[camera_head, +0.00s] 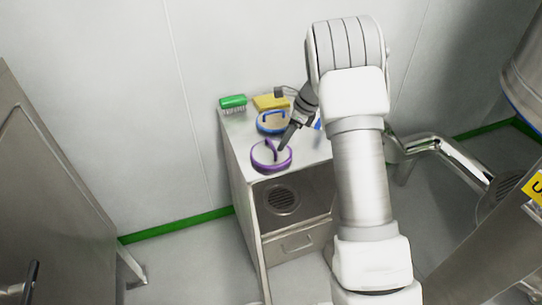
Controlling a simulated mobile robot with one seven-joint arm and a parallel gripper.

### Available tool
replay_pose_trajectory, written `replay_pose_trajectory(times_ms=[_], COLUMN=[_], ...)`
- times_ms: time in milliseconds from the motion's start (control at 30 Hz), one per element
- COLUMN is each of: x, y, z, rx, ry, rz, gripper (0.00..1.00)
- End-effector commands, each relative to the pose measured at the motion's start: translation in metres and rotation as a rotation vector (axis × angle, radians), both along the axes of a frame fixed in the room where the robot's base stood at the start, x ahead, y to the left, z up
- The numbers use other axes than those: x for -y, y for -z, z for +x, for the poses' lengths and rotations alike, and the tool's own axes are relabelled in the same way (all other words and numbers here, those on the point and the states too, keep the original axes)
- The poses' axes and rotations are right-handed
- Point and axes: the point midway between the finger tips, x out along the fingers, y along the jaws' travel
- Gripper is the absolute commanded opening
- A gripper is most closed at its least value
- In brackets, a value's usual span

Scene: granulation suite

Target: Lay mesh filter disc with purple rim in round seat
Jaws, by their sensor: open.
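The mesh filter disc with purple rim (262,164) lies on top of the steel cabinet, near its front left edge. It has a dark purple handle arching over a pale face. My gripper (281,149) is open, its fingertips at or just over the right side of this disc, beside the handle. I cannot tell whether they touch it. A round dark grille or recess (282,200) shows in the open bay below the cabinet top; I cannot tell for sure whether it is the round seat.
A disc with blue rim (271,126) lies just behind the purple one. A green brush (233,102) and a yellow sponge-like block (268,102) sit at the back of the cabinet top (240,127). A bent steel pipe (440,150) is at right. My arm hides the cabinet's right part.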

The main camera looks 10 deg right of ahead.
Motion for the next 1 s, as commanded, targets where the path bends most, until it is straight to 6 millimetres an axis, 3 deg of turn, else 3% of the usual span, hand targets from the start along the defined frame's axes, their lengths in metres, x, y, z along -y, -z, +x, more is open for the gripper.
replay_pose_trajectory(times_ms=[267,533,767,867,1000], x=[-0.006,-0.019,-0.021,-0.021,-0.021], y=[0.017,0.053,0.056,0.056,0.056], z=[0.001,0.005,0.006,0.006,0.006], rx=[-0.001,0.0,0.001,0.001,0.001], ry=[0.0,0.0,0.0,0.0,0.0], rz=[0.0,0.0,0.0,0.0,0.0], gripper=[0.5,0.5,0.5,0.37,0.12])
